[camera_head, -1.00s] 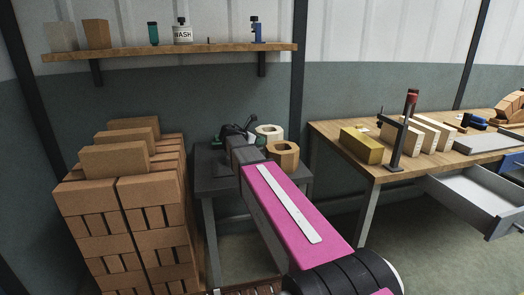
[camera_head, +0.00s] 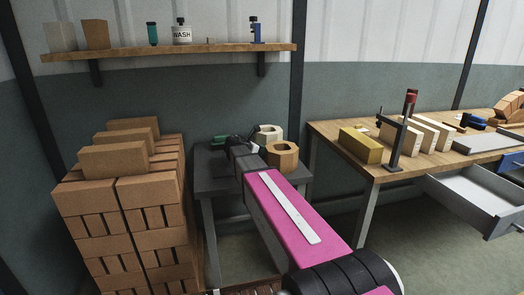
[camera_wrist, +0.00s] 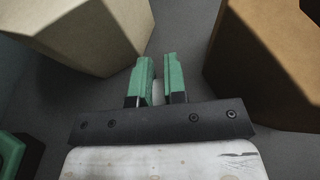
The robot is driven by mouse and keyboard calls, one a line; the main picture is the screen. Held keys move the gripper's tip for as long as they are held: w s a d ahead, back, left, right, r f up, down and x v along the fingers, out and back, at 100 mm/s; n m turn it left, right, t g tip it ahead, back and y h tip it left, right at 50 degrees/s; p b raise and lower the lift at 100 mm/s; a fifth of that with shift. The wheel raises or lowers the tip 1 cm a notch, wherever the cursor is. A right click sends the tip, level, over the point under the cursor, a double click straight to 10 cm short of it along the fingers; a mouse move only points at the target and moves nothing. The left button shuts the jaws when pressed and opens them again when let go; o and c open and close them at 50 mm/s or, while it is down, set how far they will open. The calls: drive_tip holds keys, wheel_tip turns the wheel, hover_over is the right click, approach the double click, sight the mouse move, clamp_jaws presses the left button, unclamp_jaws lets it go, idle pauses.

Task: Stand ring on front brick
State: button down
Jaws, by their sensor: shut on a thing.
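A cream hollow block (camera_head: 268,132) and a brown hollow block (camera_head: 282,155) with many-sided outlines stand on the dark table; the brown one is nearer. Both show large in the wrist view, cream (camera_wrist: 88,32) at left and brown (camera_wrist: 268,60) at right. My gripper (camera_wrist: 157,88) has its green fingers in the gap between the blocks, apart from both in the picture. The fingers are shut on a small pale piece (camera_wrist: 158,93). Only a sliver of it shows, so I cannot tell whether it is the ring. In the head view my arm hides much of the gripper.
The dark table (camera_head: 213,180) has bare surface at its left front. A stack of bricks (camera_head: 120,205) stands at left. A wooden bench (camera_head: 345,125) at right carries a yellow block (camera_head: 361,146), a clamp (camera_head: 398,135) and an open drawer below (camera_head: 465,195). A shelf (camera_head: 170,50) hangs above.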

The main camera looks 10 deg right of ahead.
drive_tip(key=c, duration=1.2)
unclamp_jaws()
drive_tip(key=shift+o, duration=0.2)
drive_tip(key=shift+s+a+r, duration=0.1)
drive_tip(key=shift+a+r, duration=0.05)
drive_tip(key=shift+r, duration=0.05)
drive_tip(key=v, duration=1.1)
drive_tip(key=shift+o, duration=0.4)
drive_tip(key=shift+a+r, duration=0.1)
drive_tip(key=shift+r, duration=0.05)
